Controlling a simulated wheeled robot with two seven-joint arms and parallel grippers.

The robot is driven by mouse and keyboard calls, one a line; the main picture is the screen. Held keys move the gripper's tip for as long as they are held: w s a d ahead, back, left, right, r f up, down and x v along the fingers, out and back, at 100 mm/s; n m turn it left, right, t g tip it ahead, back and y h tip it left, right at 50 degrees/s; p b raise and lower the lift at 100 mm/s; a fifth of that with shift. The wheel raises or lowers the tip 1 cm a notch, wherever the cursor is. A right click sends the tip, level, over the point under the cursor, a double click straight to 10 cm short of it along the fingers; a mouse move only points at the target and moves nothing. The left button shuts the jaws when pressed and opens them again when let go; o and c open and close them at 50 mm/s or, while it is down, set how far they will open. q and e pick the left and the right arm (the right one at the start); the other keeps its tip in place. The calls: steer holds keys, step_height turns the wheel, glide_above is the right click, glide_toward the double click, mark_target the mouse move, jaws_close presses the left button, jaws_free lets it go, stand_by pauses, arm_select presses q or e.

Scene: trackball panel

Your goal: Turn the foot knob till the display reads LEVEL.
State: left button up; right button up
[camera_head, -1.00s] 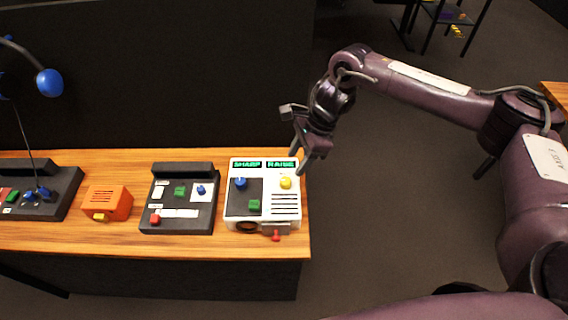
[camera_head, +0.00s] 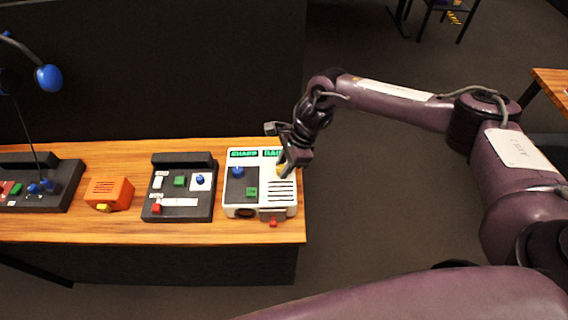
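The white device (camera_head: 232,203) stands at the right end of the wooden bench. Its top has two dark displays with green letters. The left display (camera_head: 243,154) reads SHARP; the right one (camera_head: 271,153) is partly covered by my gripper and shows only its first letters. A red knob (camera_head: 273,223) sticks out low at the front. A yellow knob (camera_head: 279,169) is mostly hidden. My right gripper (camera_head: 286,169) is over the device's right side, close to the yellow knob. Whether it touches or grips the knob is unclear. My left gripper is out of view.
The device also carries a blue knob (camera_head: 238,172) and a green button (camera_head: 251,192). Left of it are a dark control panel (camera_head: 179,213), an orange box (camera_head: 109,190) and another dark panel (camera_head: 66,186). A dark partition (camera_head: 180,75) rises behind the bench.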

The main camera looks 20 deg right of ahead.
steer(key=c, duration=0.4)
steer(key=shift+m+t+b, duration=0.3)
steer(key=shift+m, duration=0.3)
steer(key=shift+s+f+m+t+b, duration=0.1)
steer(key=shift+m+t+b, duration=0.35)
steer(key=shift+m, duration=0.75)
steer(key=m+t+b, duration=0.1)
steer(key=m, duration=0.2)
steer(key=shift+s+h, duration=0.1)
steer(key=shift+h, duration=0.3)
steer(key=shift+a+r+m+t+h, duration=0.1)
steer(key=shift+m+t+h, duration=0.2)
steer(key=shift+m, duration=0.75)
steer(key=shift+a+r+m+t+h, duration=0.1)
steer(key=shift+m+t+h, duration=0.2)
steer(key=shift+m, duration=0.75)
steer(key=o, duration=1)
steer(key=shift+s, duration=0.1)
